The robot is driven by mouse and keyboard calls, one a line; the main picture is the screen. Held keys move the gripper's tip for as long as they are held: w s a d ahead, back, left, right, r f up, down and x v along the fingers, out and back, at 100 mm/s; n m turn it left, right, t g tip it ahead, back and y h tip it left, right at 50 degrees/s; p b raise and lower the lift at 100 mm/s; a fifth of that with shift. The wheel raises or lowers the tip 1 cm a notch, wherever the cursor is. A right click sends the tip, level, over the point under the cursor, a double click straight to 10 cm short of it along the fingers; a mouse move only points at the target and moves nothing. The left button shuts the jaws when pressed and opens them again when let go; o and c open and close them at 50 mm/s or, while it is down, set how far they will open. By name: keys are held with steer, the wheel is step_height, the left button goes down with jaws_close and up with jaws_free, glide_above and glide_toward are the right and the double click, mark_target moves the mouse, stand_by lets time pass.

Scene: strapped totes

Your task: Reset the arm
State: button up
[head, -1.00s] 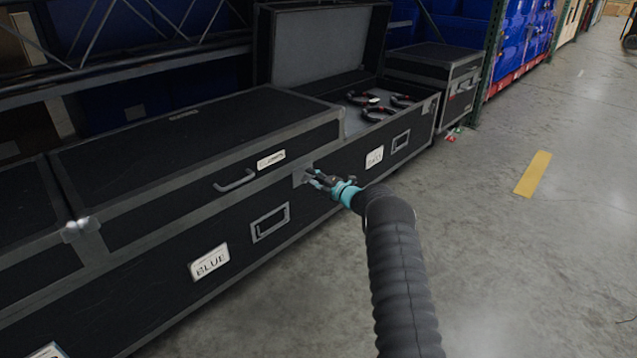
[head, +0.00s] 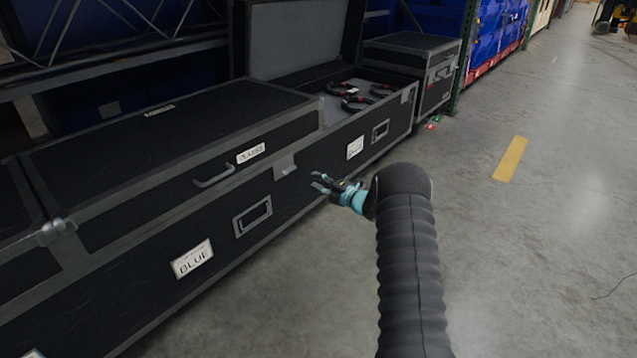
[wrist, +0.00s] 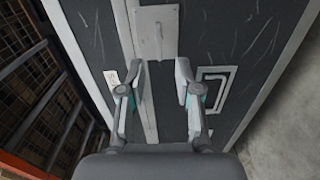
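My gripper (head: 322,183) is in front of the black case, to the right of its latch, and apart from it. In the wrist view, the two fingers of my gripper (wrist: 160,82) are spread apart with nothing between them. The metal latch plate (wrist: 153,32) shows beyond the fingertips; it also shows in the head view (head: 285,165). My dark ribbed arm (head: 410,270) reaches up from the bottom of the head view.
A closed black case (head: 170,142) has a handle (head: 214,178) and a label reading BLUE (head: 192,258). An open case (head: 338,138) beside it holds several horseshoe-shaped items (head: 354,103). A smaller closed case (head: 436,88) stands farther back. Concrete floor (head: 540,240) is free at right.

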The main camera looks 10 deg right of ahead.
steer(key=s+a+f+n+g, duration=0.45)
steer(key=s+f+n, duration=0.3)
steer(key=n, duration=0.45)
steer(key=s+a+r+n+g, duration=0.25)
steer(key=s+n+g, duration=0.35)
steer(key=s+n, duration=0.4)
steer(key=s+r+n+h+p, duration=0.2)
steer(key=s+r+n+h, duration=0.3)
steer(key=s+r+n, duration=0.7)
steer(key=s+r+n+t+h+p, duration=0.1)
steer(key=s+r+n+h, duration=0.4)
steer(key=s+r+n, duration=0.8)
steer(key=s+r, duration=0.3)
steer(key=s, duration=0.4)
steer(key=s+r+p, duration=0.1)
steer(key=s+r, duration=0.2)
steer(key=s, duration=0.4)
steer(key=shift+a+h+p, duration=0.3)
steer(key=shift+a, duration=0.1)
